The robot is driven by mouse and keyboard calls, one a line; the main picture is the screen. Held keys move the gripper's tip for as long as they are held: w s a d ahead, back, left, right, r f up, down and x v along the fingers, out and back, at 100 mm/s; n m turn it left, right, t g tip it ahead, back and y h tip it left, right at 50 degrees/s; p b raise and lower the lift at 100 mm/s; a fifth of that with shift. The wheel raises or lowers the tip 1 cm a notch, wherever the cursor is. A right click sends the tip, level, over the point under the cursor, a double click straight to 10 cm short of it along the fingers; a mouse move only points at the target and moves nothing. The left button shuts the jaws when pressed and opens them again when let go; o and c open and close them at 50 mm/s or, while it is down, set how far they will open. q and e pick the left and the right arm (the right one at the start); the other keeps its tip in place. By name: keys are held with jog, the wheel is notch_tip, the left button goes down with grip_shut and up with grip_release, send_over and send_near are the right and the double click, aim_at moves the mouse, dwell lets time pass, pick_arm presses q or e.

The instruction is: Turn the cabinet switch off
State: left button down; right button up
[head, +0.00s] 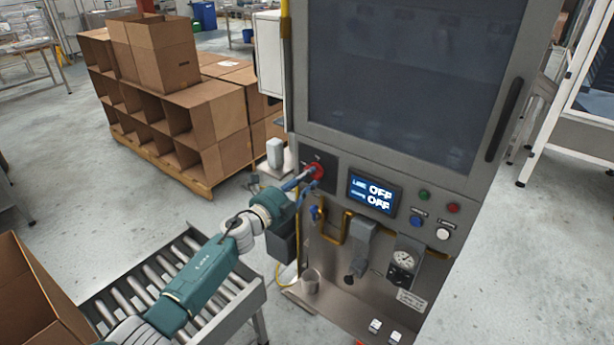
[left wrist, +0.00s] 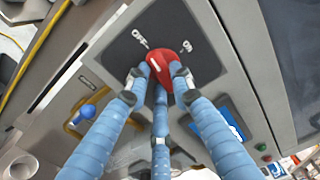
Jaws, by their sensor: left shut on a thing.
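The cabinet (head: 455,190) is a tall grey unit with a dark window. Its switch is a red rotary knob (head: 319,171) on a dark plate (head: 331,158) at the left of the control panel. In the left wrist view the red knob (left wrist: 160,66) lies below two white labels, OFF at the left and another at the right. Its upper end appears nearer the OFF label. My left gripper (head: 309,178) has its blue fingers closed around the knob; the fingers also show in the left wrist view (left wrist: 158,80). My right gripper is out of view.
A blue-handled valve (head: 317,213) and yellow pipe sit just below the switch. Green, red, blue and white buttons (head: 442,234) are right of the display. A roller conveyor (head: 180,262) lies under my left arm. Cardboard boxes (head: 165,110) stand behind at left.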

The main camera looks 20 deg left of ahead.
pick_arm(q)
jog(key=shift+n, duration=0.7)
jog(key=c, duration=1.5)
grip_release()
jog(key=v, duration=1.2)
